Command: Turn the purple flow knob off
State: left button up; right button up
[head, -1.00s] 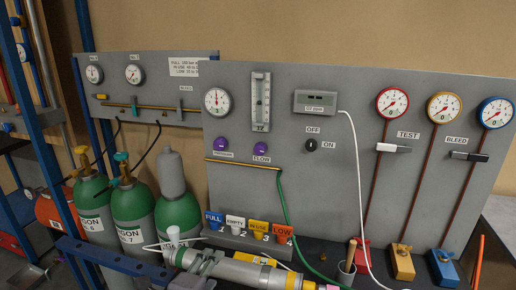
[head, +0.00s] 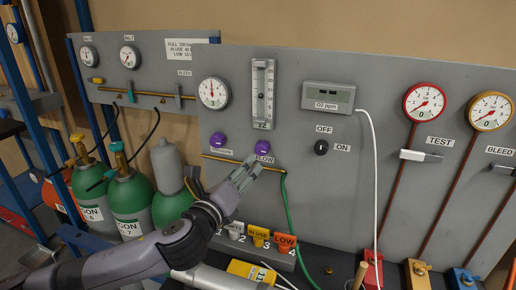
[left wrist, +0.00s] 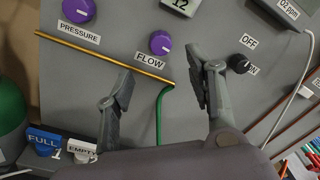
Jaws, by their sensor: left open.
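The purple flow knob (head: 263,147) is on the grey panel, above the "FLOW" label and right of a similar purple pressure knob (head: 217,140). In the left wrist view the flow knob (left wrist: 160,43) is beyond the fingertips, uncovered, with the pressure knob (left wrist: 78,10) to its upper left. My left gripper (head: 246,175) is in front of the panel, just below and left of the flow knob. My right gripper is not in view.
A brass tube (head: 230,162) and a green hose (head: 291,215) run close below the flow knob. A black on/off knob (head: 321,147) sits to the right. Coloured tags (head: 259,236) stand below. Green gas cylinders (head: 130,203) are at the left.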

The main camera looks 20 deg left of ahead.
aim_at(259, 150)
pick_arm(q)
jog(key=w, duration=0.4)
jog(key=w+p, duration=0.1)
jog(key=w, duration=0.1)
jog(key=shift+d+r, duration=0.1)
jog(key=shift+d, duration=0.15)
jog(key=w, duration=0.3)
jog(key=shift+w+d+p, duration=0.15)
jog(key=shift+w+p, duration=0.05)
jog(key=shift+p, duration=0.15)
jog(key=shift+w, duration=0.45)
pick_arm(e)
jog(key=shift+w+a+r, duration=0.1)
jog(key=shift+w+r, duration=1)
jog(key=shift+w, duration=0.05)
pick_arm(q)
jog(key=shift+c, duration=0.5)
jog(key=c, duration=1.1)
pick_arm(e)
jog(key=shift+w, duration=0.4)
